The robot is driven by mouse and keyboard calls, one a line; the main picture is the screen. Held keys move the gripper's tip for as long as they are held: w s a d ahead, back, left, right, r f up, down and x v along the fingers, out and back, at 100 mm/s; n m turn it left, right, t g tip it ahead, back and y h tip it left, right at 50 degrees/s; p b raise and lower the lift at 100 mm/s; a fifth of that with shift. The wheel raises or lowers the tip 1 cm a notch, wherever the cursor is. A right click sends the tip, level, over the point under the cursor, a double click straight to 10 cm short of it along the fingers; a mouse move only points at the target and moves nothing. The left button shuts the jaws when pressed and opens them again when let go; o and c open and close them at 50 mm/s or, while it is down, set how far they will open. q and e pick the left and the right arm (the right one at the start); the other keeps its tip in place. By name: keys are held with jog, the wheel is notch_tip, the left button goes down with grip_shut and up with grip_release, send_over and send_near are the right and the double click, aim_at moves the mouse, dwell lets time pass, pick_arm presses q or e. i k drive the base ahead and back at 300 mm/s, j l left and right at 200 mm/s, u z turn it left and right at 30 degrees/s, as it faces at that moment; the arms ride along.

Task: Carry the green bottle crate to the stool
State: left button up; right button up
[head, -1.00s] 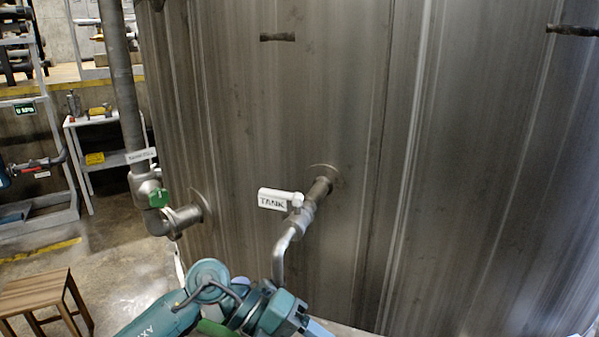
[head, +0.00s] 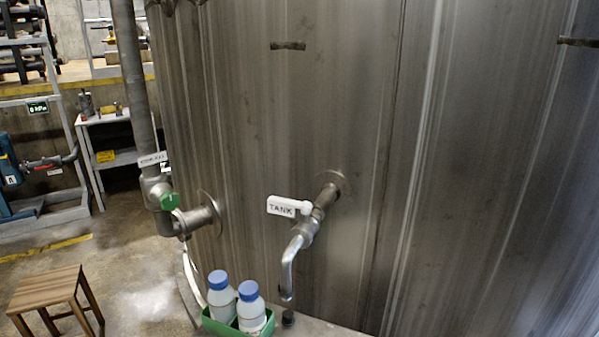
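The green bottle crate (head: 228,329) stands at the bottom middle of the head view, on a grey ledge at the foot of the large tank. Two white bottles with blue caps (head: 250,307) stand upright in it. Its lower part is cut off by the picture edge. The wooden stool (head: 47,289) stands on the floor at the lower left, apart from the crate. Its seat looks bare. Neither of my grippers is in view.
The large metal tank (head: 400,150) fills the middle and right. A tap with a white "TANK" handle (head: 282,206) juts out above the ledge (head: 325,328). A vertical pipe (head: 132,90) with a green valve stands left of the tank. Open floor (head: 140,285) lies between stool and ledge.

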aim_at(46, 286)
jog(key=i+j+z, duration=0.1)
jog(key=j, duration=0.25)
jog(key=i+j+z, duration=0.15)
jog(key=j, duration=0.15)
jog(key=j+z, duration=0.1)
jog(key=j, duration=0.25)
jog(key=i+j+z, duration=0.15)
jog(key=i+j, duration=0.2)
jog(key=i+j+z, duration=0.2)
jog(key=j, duration=0.35)
jog(key=i, duration=0.05)
